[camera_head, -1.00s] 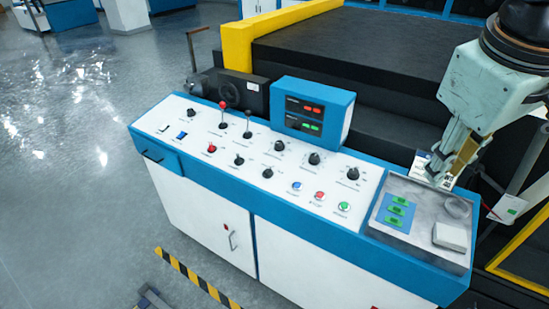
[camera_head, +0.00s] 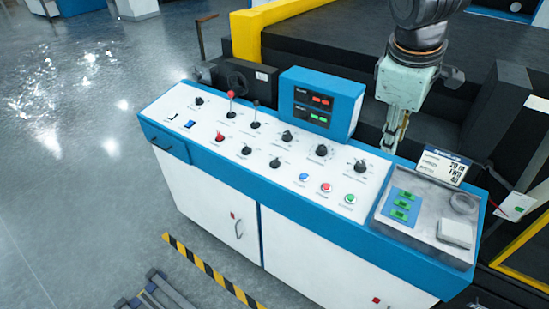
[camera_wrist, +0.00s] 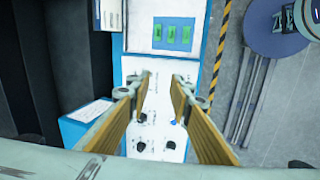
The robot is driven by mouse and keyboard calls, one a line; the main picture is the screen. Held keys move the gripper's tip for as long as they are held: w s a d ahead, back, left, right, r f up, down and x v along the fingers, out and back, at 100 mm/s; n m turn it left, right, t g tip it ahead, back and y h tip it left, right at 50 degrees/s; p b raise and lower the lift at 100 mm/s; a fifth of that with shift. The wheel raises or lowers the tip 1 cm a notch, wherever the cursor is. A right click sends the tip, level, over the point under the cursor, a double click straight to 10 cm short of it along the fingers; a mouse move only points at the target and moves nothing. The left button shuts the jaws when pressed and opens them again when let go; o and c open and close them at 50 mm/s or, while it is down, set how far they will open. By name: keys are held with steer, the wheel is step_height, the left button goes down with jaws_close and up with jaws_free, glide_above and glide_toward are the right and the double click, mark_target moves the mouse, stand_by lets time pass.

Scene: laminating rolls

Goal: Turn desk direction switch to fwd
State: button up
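The white control desk (camera_head: 175,105) has several black rotary knobs, including a right one (camera_head: 360,167), a middle one (camera_head: 321,151) and a left one (camera_head: 287,136). Their labels are too small to read, so I cannot tell which is the direction switch. My gripper (camera_head: 397,150) is above the desk's back edge, right of the display box. In the wrist view my gripper (camera_wrist: 162,80) is open and empty, with a gap between its fingers over the panel. Black knobs (camera_wrist: 141,147) show between and beyond the fingers.
The blue display box (camera_head: 318,105) stands at the desk's back. A small sign card (camera_head: 444,166) stands behind the right-hand tray (camera_head: 425,232) and seems to read "FWD". Two levers (camera_head: 231,104) rise at the left. Coloured buttons (camera_head: 325,188) line the front.

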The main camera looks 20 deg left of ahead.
steer(key=w+a+f+n+p, duration=0.1)
steer(key=w+a+f+n, duration=0.25)
steer(key=w+a, duration=0.2)
steer(key=n+t+p, duration=0.1)
steer(key=n+p, duration=0.9)
steer(key=n, duration=0.6)
glide_toward(274, 160)
steer(key=d+v, duration=0.1)
steer(key=v, duration=0.4)
steer(key=shift+w+a+m, duration=0.1)
steer(key=shift+a+m, duration=0.2)
steer(key=shift+m, duration=0.05)
steer(key=shift+b+x, duration=0.45)
steer(key=shift+x, duration=6.35)
